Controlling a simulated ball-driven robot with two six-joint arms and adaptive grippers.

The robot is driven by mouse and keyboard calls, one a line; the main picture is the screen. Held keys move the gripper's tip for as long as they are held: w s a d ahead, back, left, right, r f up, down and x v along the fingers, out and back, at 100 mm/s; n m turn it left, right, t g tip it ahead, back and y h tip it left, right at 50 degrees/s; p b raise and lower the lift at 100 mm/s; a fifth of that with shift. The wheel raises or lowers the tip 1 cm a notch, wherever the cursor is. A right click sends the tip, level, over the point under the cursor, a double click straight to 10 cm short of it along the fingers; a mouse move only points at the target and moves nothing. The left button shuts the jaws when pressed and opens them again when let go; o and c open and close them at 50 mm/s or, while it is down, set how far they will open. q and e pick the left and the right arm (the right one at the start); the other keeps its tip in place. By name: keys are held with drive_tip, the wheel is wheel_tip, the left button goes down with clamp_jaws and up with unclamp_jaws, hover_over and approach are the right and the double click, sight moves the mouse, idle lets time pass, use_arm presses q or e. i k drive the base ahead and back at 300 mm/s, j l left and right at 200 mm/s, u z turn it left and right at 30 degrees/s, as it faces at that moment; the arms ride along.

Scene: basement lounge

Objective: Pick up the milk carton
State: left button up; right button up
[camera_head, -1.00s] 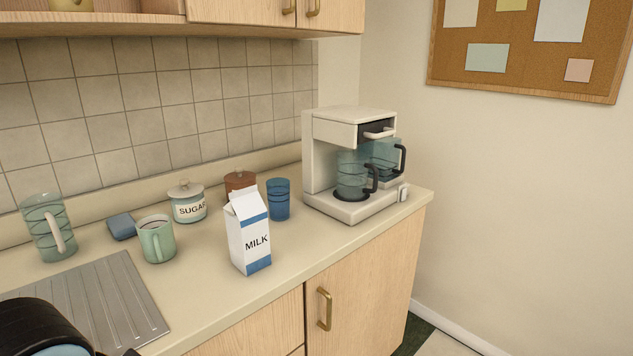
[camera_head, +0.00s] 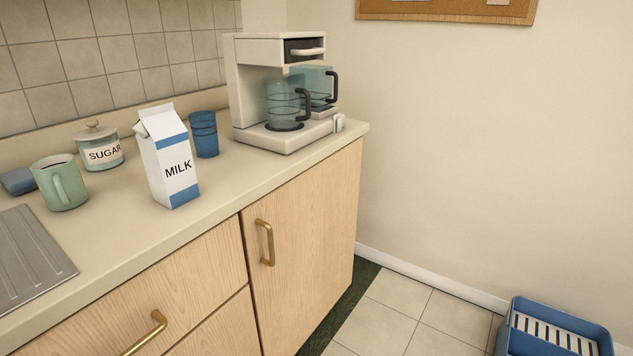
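The milk carton (camera_head: 168,158) stands upright on the beige counter (camera_head: 215,190), near its front edge. It is white with blue bands, a gabled top and the word MILK on its front. A blue cup (camera_head: 204,134) stands just behind it to the right. Neither of my grippers shows in the head view.
A green mug (camera_head: 61,183), a sugar jar (camera_head: 100,148) and a blue sponge-like block (camera_head: 17,181) stand left of the carton. A coffee maker (camera_head: 245,90) with glass jugs stands to the right. A blue crate (camera_head: 520,345) is on the floor at lower right.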

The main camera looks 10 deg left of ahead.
sight(164, 140)
drive_tip(key=u, duration=0.6)
drive_tip(key=i+l+u, duration=0.2)
drive_tip(key=u, duration=0.15)
drive_tip(key=i+l+u, duration=0.1)
drive_tip(key=l+u, duration=0.2)
drive_tip(key=l, duration=0.15)
drive_tip(key=i+l+u, duration=0.1)
drive_tip(key=l+u, duration=0.25)
